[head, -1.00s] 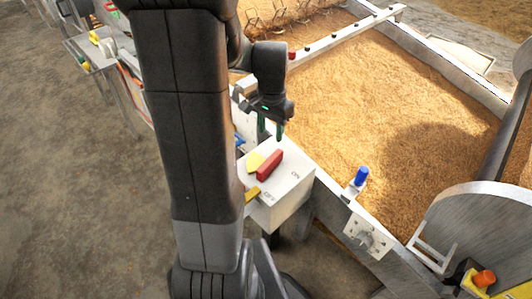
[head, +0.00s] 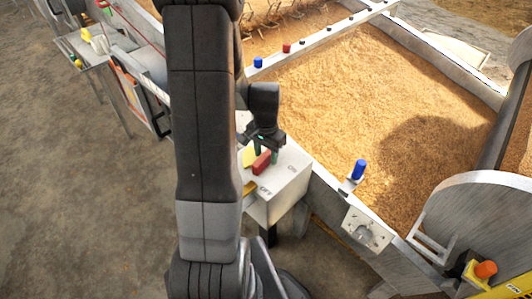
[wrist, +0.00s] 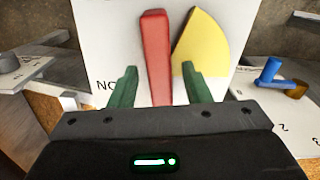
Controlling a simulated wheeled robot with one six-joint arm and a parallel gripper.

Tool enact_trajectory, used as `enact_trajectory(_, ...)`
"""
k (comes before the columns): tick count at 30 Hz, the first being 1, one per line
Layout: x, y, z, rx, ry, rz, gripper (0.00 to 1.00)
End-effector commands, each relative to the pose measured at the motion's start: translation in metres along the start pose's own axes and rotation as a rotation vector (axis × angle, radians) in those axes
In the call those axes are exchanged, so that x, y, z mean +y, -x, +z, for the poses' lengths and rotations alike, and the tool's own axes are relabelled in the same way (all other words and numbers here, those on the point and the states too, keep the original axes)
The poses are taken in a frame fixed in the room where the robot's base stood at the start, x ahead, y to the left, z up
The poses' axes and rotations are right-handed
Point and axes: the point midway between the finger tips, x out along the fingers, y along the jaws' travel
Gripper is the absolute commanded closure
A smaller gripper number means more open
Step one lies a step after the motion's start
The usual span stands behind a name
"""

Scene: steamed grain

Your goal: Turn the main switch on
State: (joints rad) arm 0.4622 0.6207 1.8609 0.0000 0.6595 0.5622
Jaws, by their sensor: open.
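The main switch is a white box with a red handle (head: 262,163) on its top face, beside a yellow piece (head: 249,156). The box top (head: 284,172) carries the words ON and OFF. My gripper (head: 266,156) is right over the handle, pointing down. In the wrist view the red handle (wrist: 156,55) stands between the two green fingertips (wrist: 158,85), with a visible gap on each side. The jaws are open. The yellow piece (wrist: 203,45) shows just right of the handle. The exact fingertip height over the box is hard to tell.
A large bed of grain (head: 350,90) with a metal rim lies behind and right of the box. A blue knob (head: 358,169) stands on the rim above a metal plate (head: 367,229). An orange knob (head: 485,269) is at lower right.

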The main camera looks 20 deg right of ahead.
Motion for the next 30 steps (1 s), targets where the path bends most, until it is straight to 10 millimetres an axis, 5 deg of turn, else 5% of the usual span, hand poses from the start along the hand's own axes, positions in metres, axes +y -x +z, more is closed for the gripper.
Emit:
enact_trajectory(2,0.0000,0.0002,0.0001,0.000,0.000,0.000,0.56)
enact_trajectory(9,0.0000,0.0004,0.0001,0.000,0.000,0.000,1.00)
enact_trajectory(20,0.0004,0.0005,0.0000,0.000,0.026,0.000,1.00)
enact_trajectory(30,0.0037,0.0006,-0.0005,0.000,0.225,0.000,1.00)
